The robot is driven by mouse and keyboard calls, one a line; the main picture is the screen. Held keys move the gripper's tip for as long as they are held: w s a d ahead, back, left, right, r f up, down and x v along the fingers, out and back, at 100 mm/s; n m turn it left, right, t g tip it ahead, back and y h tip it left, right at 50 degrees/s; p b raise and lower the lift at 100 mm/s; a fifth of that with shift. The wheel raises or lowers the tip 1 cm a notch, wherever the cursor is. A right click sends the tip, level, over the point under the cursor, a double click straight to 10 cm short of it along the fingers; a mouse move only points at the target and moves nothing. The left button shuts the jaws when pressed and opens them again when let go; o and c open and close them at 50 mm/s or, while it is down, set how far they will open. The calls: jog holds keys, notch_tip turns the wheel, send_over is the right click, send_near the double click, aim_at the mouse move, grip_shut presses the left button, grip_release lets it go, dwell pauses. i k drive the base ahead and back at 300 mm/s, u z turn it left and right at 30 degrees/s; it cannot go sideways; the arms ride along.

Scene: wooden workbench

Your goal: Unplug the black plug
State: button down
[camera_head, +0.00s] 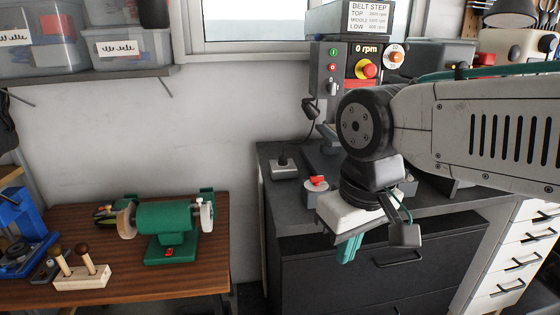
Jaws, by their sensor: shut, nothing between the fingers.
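A small black plug (283,160) stands upright in the top of a light grey socket box (285,172) on the dark bench at the back left. A thin dark cord runs from the plug up and to the right. My gripper (348,250) is in front of the bench top, to the right of and nearer than the plug. It is well apart from the plug. Its green fingers point down and look together, with nothing seen between them.
A red-topped switch (316,182) sits between the socket box and my gripper. A machine with a control panel (362,68) stands behind my arm. A green bench grinder (168,225) is on the wooden table at left. The wall above the socket box is clear.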

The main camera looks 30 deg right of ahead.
aim_at(282, 159)
jog(key=u, duration=0.1)
jog(key=i, duration=1)
jog(key=z, duration=0.7)
